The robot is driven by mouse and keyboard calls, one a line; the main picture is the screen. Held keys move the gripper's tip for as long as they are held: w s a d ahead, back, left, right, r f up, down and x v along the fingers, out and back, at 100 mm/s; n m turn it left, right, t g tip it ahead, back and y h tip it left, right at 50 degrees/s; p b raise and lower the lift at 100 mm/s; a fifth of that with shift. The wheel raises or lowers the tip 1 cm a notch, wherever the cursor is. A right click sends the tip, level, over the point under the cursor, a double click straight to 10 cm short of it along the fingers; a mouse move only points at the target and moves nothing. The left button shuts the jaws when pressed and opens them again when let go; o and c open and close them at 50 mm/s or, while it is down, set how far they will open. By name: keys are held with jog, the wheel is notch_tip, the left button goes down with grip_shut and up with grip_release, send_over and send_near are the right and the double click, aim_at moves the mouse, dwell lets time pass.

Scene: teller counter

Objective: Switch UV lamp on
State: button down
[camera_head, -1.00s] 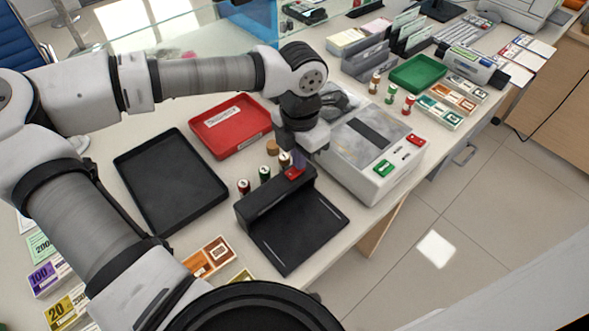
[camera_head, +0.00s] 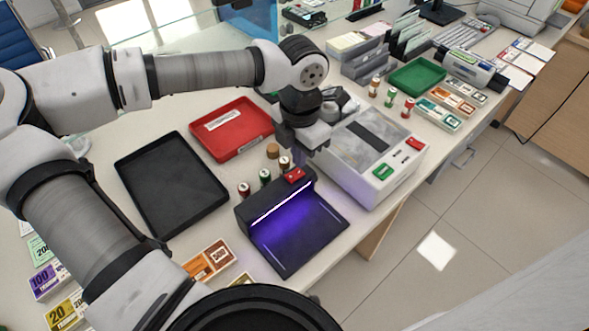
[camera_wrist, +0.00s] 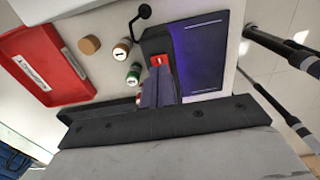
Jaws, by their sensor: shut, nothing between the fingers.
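The UV lamp (camera_head: 270,212) is a black unit with a hood and a flat base plate on the counter. A bright violet-white tube glows under the hood, and purple light spreads over the base plate (camera_head: 305,238). Its red rocker switch (camera_head: 294,175) sits at the hood's far right end and also shows in the wrist view (camera_wrist: 159,61). My gripper (camera_head: 299,158) is shut and empty, just above the switch. In the wrist view the fingertips (camera_wrist: 158,72) lie right by the switch; I cannot tell whether they touch it.
A black tray (camera_head: 172,185) and a red tray (camera_head: 232,128) lie left of the lamp. Several coin rolls (camera_head: 265,176) stand between them and the lamp. A grey-white machine (camera_head: 370,150) with green and red buttons stands close on the right. Banknote bundles (camera_head: 209,262) lie at the front.

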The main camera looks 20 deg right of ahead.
aim_at(299, 172)
notch_tip(299, 172, up, 4)
jog(key=shift+r+p, duration=0.25)
jog(key=shift+p, duration=0.65)
